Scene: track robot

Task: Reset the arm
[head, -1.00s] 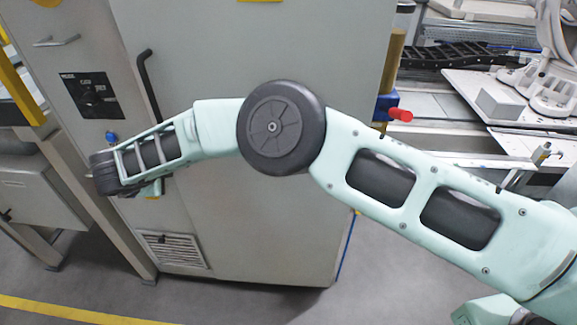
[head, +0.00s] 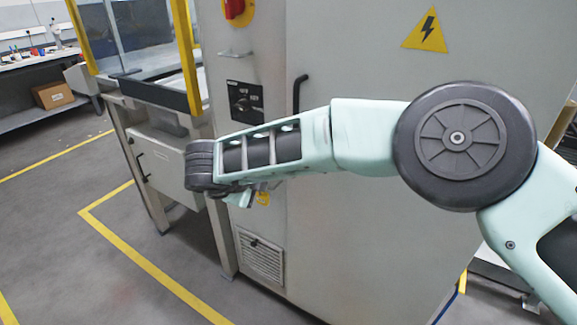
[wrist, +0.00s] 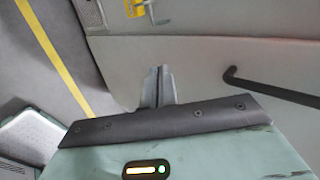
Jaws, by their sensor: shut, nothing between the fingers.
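My mint-green arm reaches across the head view from the right edge, with a large dark joint disc at the right. The forearm points left in front of a grey cabinet (head: 375,245). My gripper (head: 242,200) is mostly hidden beneath the dark wrist in the head view. In the wrist view my gripper (wrist: 157,88) shows its two grey fingers together, with nothing between them. The fingers are in front of the cabinet's face, and I see no contact with it.
A black handle (head: 299,94) and a dark switch panel (head: 245,101) are on the cabinet. A glass-sided, yellow-framed bench (head: 167,92) stands left of it. A cardboard box (head: 53,95) lies on a shelf at far left. The floor (head: 65,215) with yellow lines is clear.

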